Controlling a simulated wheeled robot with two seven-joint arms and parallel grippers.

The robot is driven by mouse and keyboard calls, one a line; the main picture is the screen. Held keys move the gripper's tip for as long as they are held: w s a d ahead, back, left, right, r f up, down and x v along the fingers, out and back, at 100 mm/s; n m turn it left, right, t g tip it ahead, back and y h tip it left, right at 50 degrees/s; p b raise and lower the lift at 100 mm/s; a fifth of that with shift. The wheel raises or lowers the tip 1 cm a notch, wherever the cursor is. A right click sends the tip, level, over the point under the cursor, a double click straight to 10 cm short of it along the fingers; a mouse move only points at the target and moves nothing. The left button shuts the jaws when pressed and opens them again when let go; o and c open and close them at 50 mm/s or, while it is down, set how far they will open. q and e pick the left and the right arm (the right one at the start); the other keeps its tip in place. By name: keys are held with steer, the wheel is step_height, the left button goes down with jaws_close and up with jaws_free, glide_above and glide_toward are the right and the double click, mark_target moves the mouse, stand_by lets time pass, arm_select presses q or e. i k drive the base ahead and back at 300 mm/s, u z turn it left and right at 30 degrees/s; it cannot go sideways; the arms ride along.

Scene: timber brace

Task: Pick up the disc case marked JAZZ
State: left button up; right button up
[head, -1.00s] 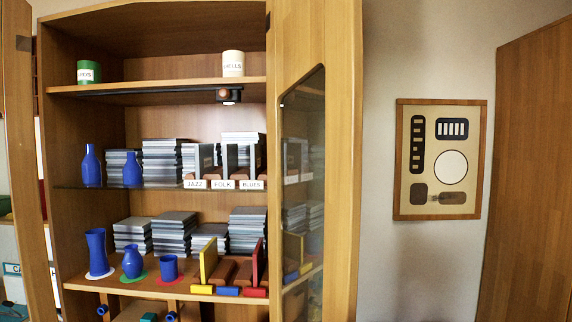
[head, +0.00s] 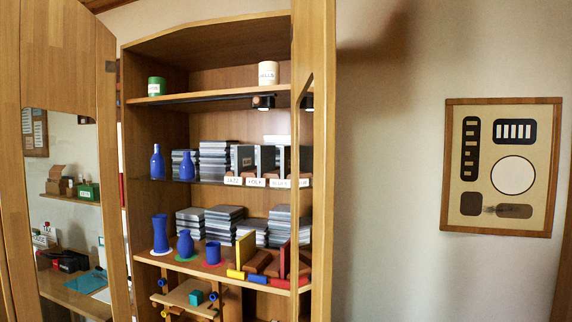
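A case stands upright in a holder behind the label JAZZ (head: 233,181), on the glass middle shelf of the wooden cabinet (head: 160,104). The grey disc case behind that label (head: 240,158) is partly hidden by the label and holder. Beside it, to the right, are similar upright cases behind the labels FOLK (head: 255,182) and BLUES (head: 281,183). The open right door's edge stands close to the BLUES label. Neither of my grippers shows in the head view.
Blue vases (head: 157,162) and stacks of grey cases (head: 215,160) share the glass shelf. The right cabinet door (head: 315,60) stands open toward me; the left door (head: 62,60) is also open. A framed panel (head: 551,100) hangs on the right wall.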

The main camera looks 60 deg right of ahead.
mark_target(266, 155)
steer(key=z, duration=2.6)
steer(key=i, duration=0.35)
